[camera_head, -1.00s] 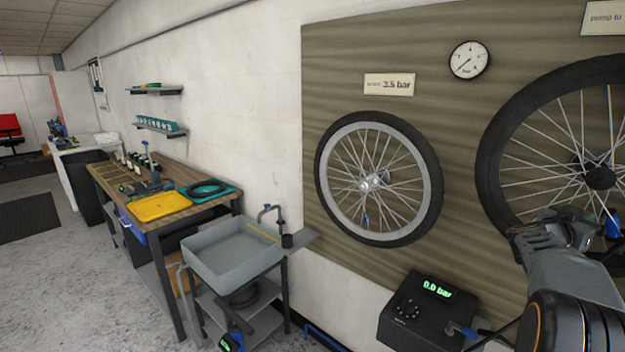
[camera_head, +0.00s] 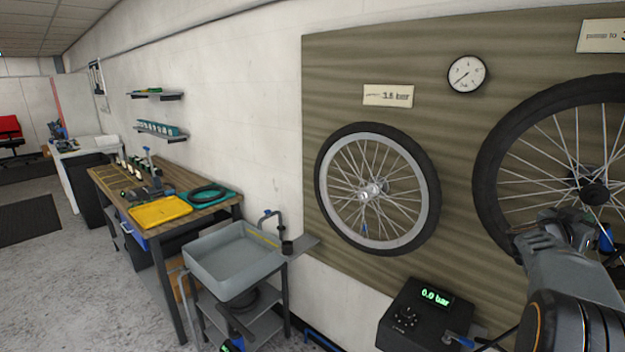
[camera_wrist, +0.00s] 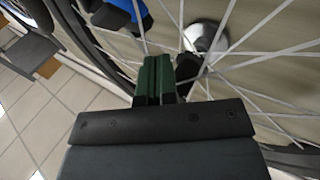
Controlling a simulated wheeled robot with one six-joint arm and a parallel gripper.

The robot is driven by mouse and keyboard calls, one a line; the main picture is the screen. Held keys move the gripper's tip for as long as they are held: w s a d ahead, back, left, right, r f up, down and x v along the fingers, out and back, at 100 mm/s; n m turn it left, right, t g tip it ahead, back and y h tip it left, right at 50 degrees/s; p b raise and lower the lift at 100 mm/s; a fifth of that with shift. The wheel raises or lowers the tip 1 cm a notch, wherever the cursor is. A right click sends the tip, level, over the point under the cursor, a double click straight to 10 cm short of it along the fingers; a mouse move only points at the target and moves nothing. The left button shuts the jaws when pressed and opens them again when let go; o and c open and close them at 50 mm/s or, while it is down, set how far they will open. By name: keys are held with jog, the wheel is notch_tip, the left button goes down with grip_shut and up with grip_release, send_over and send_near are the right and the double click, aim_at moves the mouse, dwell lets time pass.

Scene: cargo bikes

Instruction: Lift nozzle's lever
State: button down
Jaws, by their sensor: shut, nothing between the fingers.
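My gripper (camera_wrist: 158,82) is shut, with its green fingers together and nothing between them, in front of the spokes in the wrist view. In the head view my gripper is at the lower right, before the large wheel (camera_head: 488,165); its fingertips are hard to make out there. A blue part with black beside it, likely the nozzle (camera_wrist: 128,10), shows at the top of the wrist view, beyond and left of the fingertips. A blue part also shows behind my gripper in the head view (camera_head: 605,238). I cannot tell the lever apart or its position.
A black pump box (camera_head: 405,318) reading 0.0 bar stands below the board. A smaller wheel (camera_head: 428,190) hangs left of the large one. A grey sink (camera_head: 215,277) and a workbench (camera_head: 165,178) stand left. Spokes and a dark post (camera_wrist: 187,68) lie close to my fingers.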

dwell(0.4)
jog(key=v, duration=0.9)
jog(key=shift+b, duration=0.3)
